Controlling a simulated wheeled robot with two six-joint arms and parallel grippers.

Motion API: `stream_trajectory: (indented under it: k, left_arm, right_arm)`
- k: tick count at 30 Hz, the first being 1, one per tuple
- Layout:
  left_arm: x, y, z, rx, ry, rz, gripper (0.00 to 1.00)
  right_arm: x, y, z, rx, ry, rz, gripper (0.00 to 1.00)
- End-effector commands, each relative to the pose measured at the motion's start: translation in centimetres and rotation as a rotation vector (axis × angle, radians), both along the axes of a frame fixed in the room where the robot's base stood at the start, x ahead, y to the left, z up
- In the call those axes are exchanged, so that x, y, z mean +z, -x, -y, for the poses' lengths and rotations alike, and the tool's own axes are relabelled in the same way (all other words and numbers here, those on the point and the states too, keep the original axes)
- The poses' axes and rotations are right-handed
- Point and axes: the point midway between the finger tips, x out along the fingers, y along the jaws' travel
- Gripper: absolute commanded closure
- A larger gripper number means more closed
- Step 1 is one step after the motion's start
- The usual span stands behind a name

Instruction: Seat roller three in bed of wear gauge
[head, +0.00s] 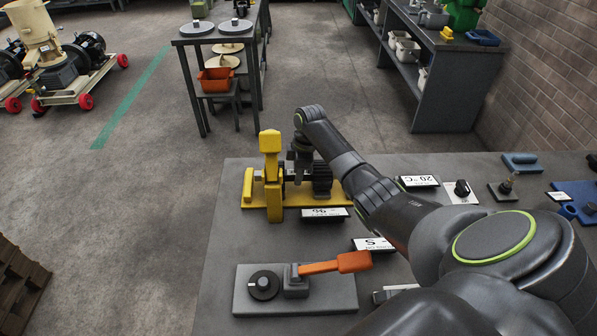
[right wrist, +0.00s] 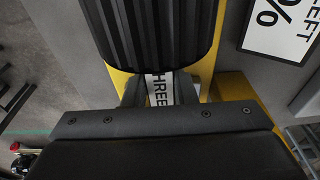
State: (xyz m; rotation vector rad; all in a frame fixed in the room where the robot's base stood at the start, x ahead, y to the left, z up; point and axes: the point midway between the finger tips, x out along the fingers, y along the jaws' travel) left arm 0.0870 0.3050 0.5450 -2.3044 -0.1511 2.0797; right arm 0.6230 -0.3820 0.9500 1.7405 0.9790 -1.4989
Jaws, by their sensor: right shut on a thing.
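The wear gauge (head: 248,192) is a yellow base with an upright yellow lever on the bench, left of centre in the head view. Roller three (head: 322,179) is a dark ribbed drum over the gauge's bed. In the right wrist view roller three (right wrist: 155,35) fills the top, with a white label reading THREE on its neck. My right gripper (right wrist: 160,90) is shut on that neck; in the head view the gripper (head: 301,172) points down at the gauge. The arm and drum hide the bed, so I cannot tell whether the roller touches it. My left gripper is not in view.
A grey plate with a black knob and an orange-handled lever (head: 335,264) lies nearer on the bench (head: 215,270). Small display signs (head: 325,212) stand beside the gauge. Knobs and blue fittings (head: 521,160) sit at the right. Bare bench lies left of the lever plate.

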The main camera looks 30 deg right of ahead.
Motion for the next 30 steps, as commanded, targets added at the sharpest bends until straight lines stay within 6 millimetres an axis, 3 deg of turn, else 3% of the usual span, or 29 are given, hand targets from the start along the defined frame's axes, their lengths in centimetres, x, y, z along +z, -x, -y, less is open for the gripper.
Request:
stream_trajectory:
  k: [1, 24, 25, 30]
  left_arm:
    - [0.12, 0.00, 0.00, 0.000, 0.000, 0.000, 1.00]
    - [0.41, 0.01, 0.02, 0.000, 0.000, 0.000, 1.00]
    - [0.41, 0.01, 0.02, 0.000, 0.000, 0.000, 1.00]
    - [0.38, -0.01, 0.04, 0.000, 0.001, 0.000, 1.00]
  right_arm:
    - [0.81, -0.52, -0.01, 0.004, 0.002, 0.017, 1.00]
    - [0.48, -0.47, 0.02, 0.004, 0.002, 0.015, 1.00]
    - [0.49, -0.47, 0.02, 0.004, 0.003, 0.016, 0.73]
    - [0.22, -0.31, 0.04, 0.003, 0.002, 0.010, 0.51]
